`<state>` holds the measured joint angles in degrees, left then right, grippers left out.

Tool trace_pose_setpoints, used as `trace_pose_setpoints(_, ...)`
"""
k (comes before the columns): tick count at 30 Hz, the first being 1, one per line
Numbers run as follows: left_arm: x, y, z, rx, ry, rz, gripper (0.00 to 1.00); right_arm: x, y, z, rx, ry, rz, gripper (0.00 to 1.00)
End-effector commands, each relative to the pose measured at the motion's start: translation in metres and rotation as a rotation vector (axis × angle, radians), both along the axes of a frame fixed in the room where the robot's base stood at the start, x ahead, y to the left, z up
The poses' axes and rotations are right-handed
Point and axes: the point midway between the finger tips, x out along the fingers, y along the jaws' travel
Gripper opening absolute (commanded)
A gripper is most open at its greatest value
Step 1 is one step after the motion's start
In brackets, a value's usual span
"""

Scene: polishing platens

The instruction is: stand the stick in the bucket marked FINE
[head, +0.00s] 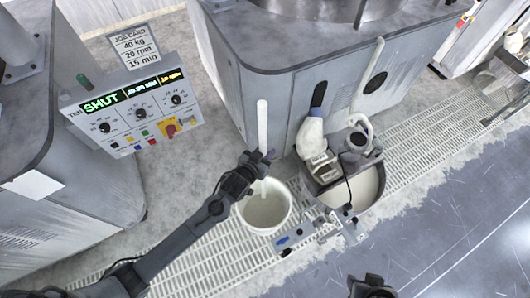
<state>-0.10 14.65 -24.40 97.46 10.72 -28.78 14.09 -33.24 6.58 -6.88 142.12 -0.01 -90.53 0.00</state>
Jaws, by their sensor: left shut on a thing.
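The stick (262,124) is a long white rod, roughly upright in the head view. My left gripper (263,163) is shut on it below its middle. The stick's lower end shows over the mouth of a white round bucket (284,222) with pale contents. I cannot tell whether that end is inside the bucket or just above it. No marking on this bucket can be read. A dark part of my right arm (371,287) shows at the bottom edge; its fingers cannot be made out.
Right of the bucket stands a dark-rimmed tub (376,190) of pale liquid, with a jug (353,145) and a white black-handled tool (312,134) by it. A control panel (132,112) reads SHUT. The grey floor (440,230) at lower right is clear.

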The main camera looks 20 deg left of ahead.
Motion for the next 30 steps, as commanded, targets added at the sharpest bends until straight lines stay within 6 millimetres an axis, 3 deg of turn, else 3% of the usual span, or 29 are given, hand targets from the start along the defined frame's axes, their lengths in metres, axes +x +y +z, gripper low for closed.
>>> trace_pose_setpoints(24, 0.0, 0.0, -0.06, -0.001, -0.003, 0.0, 0.0, 0.0, -0.002, -0.064, -0.008, 0.001, 0.005, 0.43)
trace_pose_setpoints(30, 0.0, 0.0, -0.073, -0.001, -0.002, 0.0, 0.0, 0.0, -0.001, -0.07, -0.004, 0.001, 0.003, 0.43)
